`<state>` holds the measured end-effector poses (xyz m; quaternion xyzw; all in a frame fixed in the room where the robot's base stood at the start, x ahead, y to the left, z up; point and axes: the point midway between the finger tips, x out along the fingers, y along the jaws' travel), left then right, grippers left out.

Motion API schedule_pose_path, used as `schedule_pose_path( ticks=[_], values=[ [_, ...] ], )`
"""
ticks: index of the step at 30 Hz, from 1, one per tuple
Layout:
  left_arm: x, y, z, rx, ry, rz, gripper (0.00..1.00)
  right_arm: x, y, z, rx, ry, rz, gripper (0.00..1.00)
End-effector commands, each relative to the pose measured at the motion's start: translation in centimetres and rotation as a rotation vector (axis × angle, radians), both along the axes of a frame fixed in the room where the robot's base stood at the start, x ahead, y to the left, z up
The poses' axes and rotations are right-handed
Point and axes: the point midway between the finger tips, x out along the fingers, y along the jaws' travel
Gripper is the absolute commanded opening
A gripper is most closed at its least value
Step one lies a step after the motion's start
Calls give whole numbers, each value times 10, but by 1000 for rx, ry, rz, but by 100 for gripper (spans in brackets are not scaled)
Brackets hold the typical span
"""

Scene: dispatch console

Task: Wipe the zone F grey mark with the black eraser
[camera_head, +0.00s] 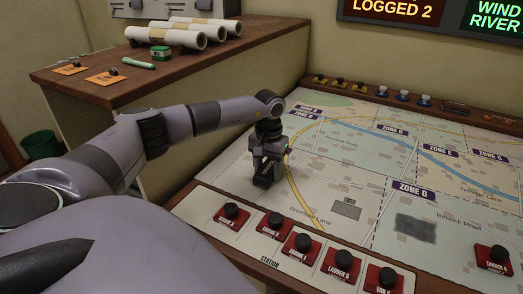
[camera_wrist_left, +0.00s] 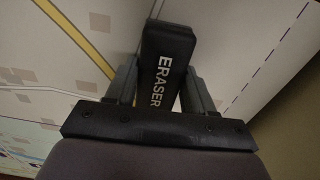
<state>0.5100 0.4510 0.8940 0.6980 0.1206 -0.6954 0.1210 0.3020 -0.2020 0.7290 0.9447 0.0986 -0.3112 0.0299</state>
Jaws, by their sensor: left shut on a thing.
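My left gripper (camera_head: 266,168) is shut on the black eraser (camera_head: 263,181), over the left part of the map. In the left wrist view the eraser (camera_wrist_left: 166,62) sits between both fingers with its white ERASER lettering showing. I cannot tell whether it touches the map. A small grey hatched mark (camera_head: 346,208) lies right of the eraser, left of the dashed zone line. A larger dark grey smudge (camera_head: 415,228) lies below the ZONE G label (camera_head: 413,188). The label (camera_head: 299,138) in the eraser's zone is too small to read surely. My right gripper is out of view.
Black-knobbed red pieces (camera_head: 302,246) line the map's front edge, and another (camera_head: 492,258) stands at right. Blue and white pieces (camera_head: 403,96) stand along the back. A wooden counter (camera_head: 200,68) with paper rolls (camera_head: 180,38) stands at left. The map's middle is clear.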

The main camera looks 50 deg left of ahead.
Motion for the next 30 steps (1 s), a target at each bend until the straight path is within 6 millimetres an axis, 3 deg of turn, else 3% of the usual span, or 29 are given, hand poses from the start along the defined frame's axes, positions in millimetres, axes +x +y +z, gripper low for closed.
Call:
schedule_pose_path(
  ticks=[5, 16, 30],
  values=[
    [3, -16, -2, -3, 5, -5, 29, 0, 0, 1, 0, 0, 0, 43],
    [4, -16, 1, -2, 5, -4, 29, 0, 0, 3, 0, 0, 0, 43],
    [4, -15, 46, -2, 2, -2, 29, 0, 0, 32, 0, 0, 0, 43]
  ],
)
